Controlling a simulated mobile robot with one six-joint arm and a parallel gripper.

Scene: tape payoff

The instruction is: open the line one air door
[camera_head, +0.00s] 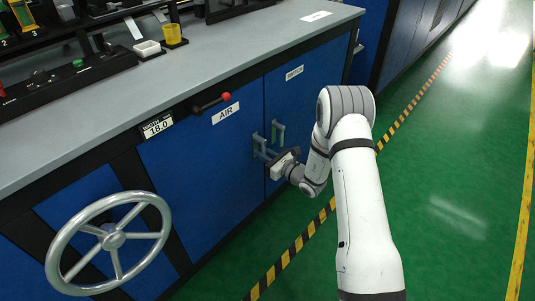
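The blue air door (200,170) is on the front of the grey-topped bench, under a white "AIR" label (225,113). It looks shut, flush with the door beside it. Its upright metal handle (257,142) is near its right edge. My gripper (268,154) is at the lower part of this handle, reaching in from the right. The fingertips overlap the handle in the picture. I cannot tell whether they are closed around it or only beside it.
The blue switch door (310,85), with its own handle (278,132), adjoins on the right. A large metal handwheel (112,240) stands out at the lower left. Green floor (440,180) is clear on the right.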

